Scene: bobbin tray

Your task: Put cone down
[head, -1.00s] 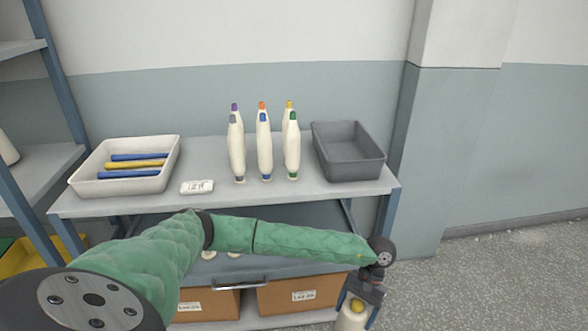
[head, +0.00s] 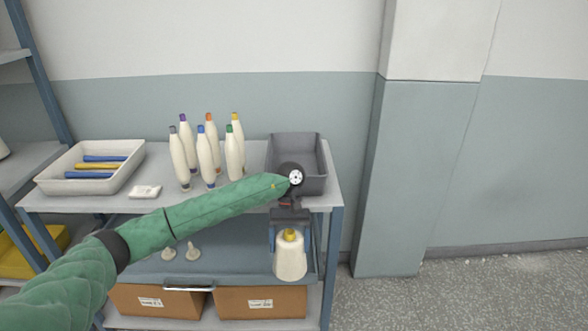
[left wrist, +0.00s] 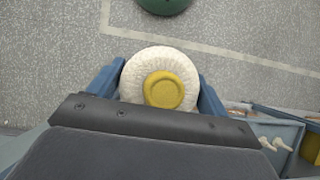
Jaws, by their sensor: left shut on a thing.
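The cone (head: 290,259) is a white yarn cone with a yellow top. My left gripper (head: 289,240) is shut on it and holds it upright in front of the right end of the shelf unit, below the top's level. In the left wrist view the cone (left wrist: 160,85) shows from above between the two blue fingers. Whether its base touches anything is hidden. My right gripper is not in view.
The top shelf (head: 110,203) bears a white tray (head: 128,171) of blue and yellow sticks, several white bobbins (head: 205,155) and a grey bin (head: 312,184), partly behind my wrist. A lower tray (head: 222,262) holds small pale pegs (head: 193,251). Cardboard boxes (head: 150,301) sit below.

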